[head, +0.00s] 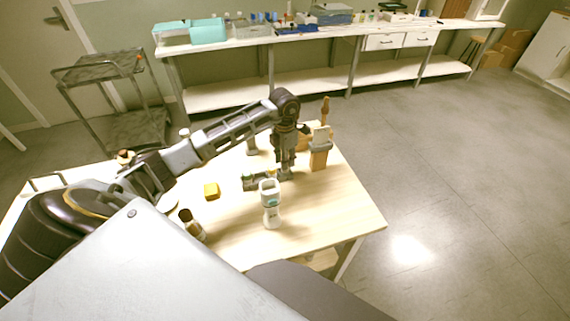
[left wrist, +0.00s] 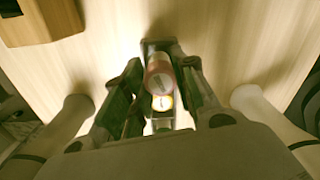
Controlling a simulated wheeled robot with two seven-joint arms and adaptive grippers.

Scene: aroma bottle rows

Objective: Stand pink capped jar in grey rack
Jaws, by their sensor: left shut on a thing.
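My left gripper (head: 284,176) points down over the wooden table (head: 325,205). In the left wrist view its two fingers (left wrist: 162,98) are closed in on a jar with a pinkish-red cap (left wrist: 158,78). The jar is seen from above, and its lower part is hidden. A narrow dark grey rack (head: 262,181) lies low beside the gripper in the head view. Whether the jar's base touches the rack cannot be told.
A white bottle (head: 271,207) stands in front of the rack. A yellow block (head: 211,190) and a brown cylindrical container (head: 190,223) are to the left. A wooden block-like holder (head: 319,157) stands right of the gripper. The table's right front is clear.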

